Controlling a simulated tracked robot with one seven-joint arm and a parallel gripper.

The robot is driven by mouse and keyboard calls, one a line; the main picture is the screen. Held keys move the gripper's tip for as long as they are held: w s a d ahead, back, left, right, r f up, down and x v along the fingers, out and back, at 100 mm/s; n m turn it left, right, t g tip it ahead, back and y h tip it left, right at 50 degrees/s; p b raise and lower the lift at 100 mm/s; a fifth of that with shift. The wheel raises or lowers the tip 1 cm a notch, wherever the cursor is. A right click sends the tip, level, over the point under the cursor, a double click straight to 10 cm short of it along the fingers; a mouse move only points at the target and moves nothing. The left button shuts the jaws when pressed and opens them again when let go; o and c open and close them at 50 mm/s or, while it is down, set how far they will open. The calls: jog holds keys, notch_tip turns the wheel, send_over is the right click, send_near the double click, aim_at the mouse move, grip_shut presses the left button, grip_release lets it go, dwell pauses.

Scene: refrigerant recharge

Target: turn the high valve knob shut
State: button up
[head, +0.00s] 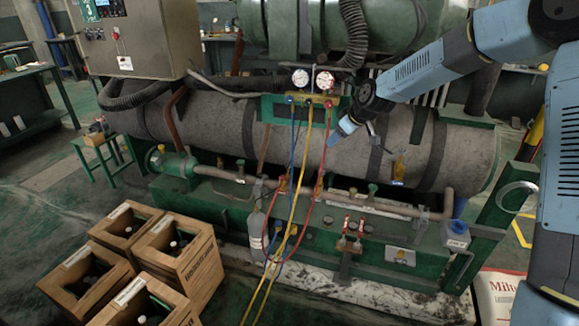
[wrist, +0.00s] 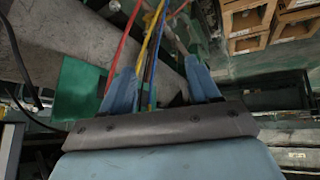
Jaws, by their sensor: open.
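The gauge manifold (head: 309,100) hangs on a green plate in front of the large grey cylinder. It has two white-faced gauges on top, a blue knob (head: 290,100) at its left and a red knob (head: 328,104) at its right, which looks like the high valve knob. My gripper (head: 337,137) is just below and right of the red knob, apart from it as far as I can tell. In the wrist view my gripper (wrist: 162,71) is open, with its two blue fingers spread. Neither knob can be made out clearly there.
Red (head: 325,150), yellow (head: 302,160) and blue hoses (head: 292,145) hang from the manifold; in the wrist view they pass behind and between my fingers. A grey bottle (head: 256,228) stands below. Wooden crates (head: 180,250) stand at front left.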

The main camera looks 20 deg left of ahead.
jog(key=w+a+f+y, duration=0.4)
jog(key=w+a+f, duration=0.5)
jog(key=a+f, duration=0.35)
jog(key=m+t+y, duration=0.1)
jog(key=m+t, duration=0.1)
jog(key=t, duration=0.1)
send_near(288, 164)
jog(key=shift+x, duration=4.3)
jog(key=shift+f, duration=0.1)
jog(key=c, duration=1)
